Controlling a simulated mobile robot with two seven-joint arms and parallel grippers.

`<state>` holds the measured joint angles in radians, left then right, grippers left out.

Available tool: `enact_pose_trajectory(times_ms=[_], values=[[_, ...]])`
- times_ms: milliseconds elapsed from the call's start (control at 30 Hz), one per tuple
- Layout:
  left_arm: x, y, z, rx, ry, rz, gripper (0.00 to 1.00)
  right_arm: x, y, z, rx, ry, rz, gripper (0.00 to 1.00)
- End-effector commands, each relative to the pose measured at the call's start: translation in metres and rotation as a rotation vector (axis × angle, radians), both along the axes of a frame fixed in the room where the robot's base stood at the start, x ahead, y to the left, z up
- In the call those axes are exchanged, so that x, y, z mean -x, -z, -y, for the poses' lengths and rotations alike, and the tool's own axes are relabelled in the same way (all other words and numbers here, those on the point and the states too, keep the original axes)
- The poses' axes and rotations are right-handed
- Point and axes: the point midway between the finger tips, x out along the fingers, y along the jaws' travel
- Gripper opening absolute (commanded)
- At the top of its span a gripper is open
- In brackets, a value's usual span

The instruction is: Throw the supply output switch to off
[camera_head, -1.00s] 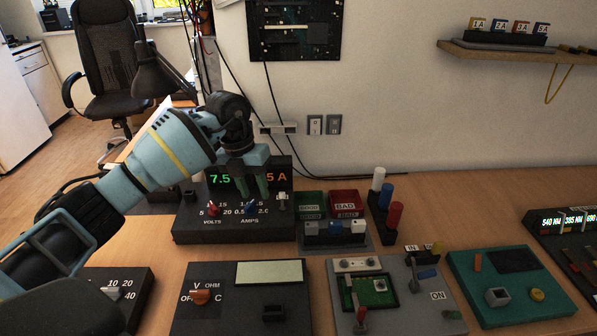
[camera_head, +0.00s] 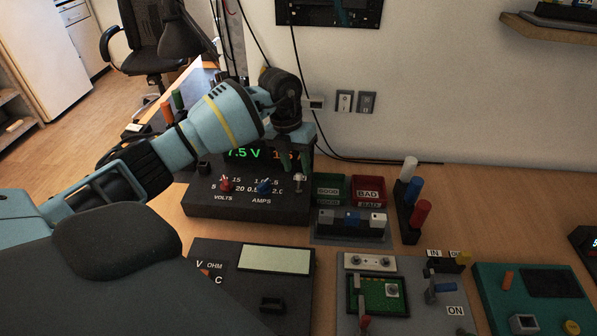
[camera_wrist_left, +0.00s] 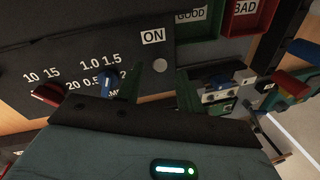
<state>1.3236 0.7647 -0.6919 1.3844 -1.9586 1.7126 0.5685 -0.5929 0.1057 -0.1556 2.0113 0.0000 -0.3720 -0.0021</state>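The bench supply (camera_head: 235,206) is a dark box with a green 7.5 V readout, an orange amps readout partly hidden by my gripper, a red volts knob (camera_head: 226,185) and a blue amps knob (camera_head: 264,187). Its output switch (camera_head: 298,182) is a small pale lever at the panel's right. In the left wrist view, a round grey tip (camera_wrist_left: 158,65) shows just below the ON label (camera_wrist_left: 153,37). My left gripper (camera_head: 295,163) is over the switch, its green fingers apart, with nothing held. Whether they touch the lever cannot be told. My right gripper is not in view.
Green and red GOOD and BAD bins (camera_head: 368,190) stand just right of the supply, with a row of small blocks (camera_head: 350,222) before them. Coloured cylinders (camera_head: 420,213) stand farther right. A meter (camera_head: 250,285) and a circuit board fixture (camera_head: 352,262) lie in front.

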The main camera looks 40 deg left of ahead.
Motion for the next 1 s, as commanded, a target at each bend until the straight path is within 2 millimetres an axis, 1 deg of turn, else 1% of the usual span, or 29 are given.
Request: enact_pose_trajectory(times_ms=[33, 100, 233, 367, 567, 600, 667, 867, 900, 1000], values=[[0.001, 0.008, 0.001, 0.001, 0.001, -0.003, 0.37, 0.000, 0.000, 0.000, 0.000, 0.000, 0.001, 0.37], [0.000, 0.016, 0.003, 0.000, 0.000, -0.001, 0.37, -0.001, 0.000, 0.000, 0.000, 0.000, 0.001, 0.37], [-0.001, 0.026, 0.005, 0.001, 0.000, 0.000, 0.37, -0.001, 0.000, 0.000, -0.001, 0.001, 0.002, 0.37], [-0.001, 0.031, 0.006, 0.000, 0.000, 0.001, 0.37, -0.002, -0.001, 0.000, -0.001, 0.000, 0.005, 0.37], [-0.001, 0.031, 0.005, 0.000, 0.001, 0.001, 0.37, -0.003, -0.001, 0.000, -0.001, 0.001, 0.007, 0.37], [-0.001, 0.031, 0.005, 0.000, 0.000, 0.001, 0.36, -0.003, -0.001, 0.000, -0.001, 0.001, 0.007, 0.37], [-0.001, 0.031, 0.005, 0.000, 0.001, 0.001, 0.28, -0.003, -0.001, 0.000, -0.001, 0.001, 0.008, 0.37], [-0.001, 0.031, 0.005, 0.000, 0.001, 0.001, 0.02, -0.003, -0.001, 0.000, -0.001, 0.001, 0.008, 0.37], [-0.001, 0.031, 0.005, 0.000, 0.001, 0.001, 0.00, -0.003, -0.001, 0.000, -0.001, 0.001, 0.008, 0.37], [-0.001, 0.030, 0.005, 0.000, 0.001, 0.002, 0.00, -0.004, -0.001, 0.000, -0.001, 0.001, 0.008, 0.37]])
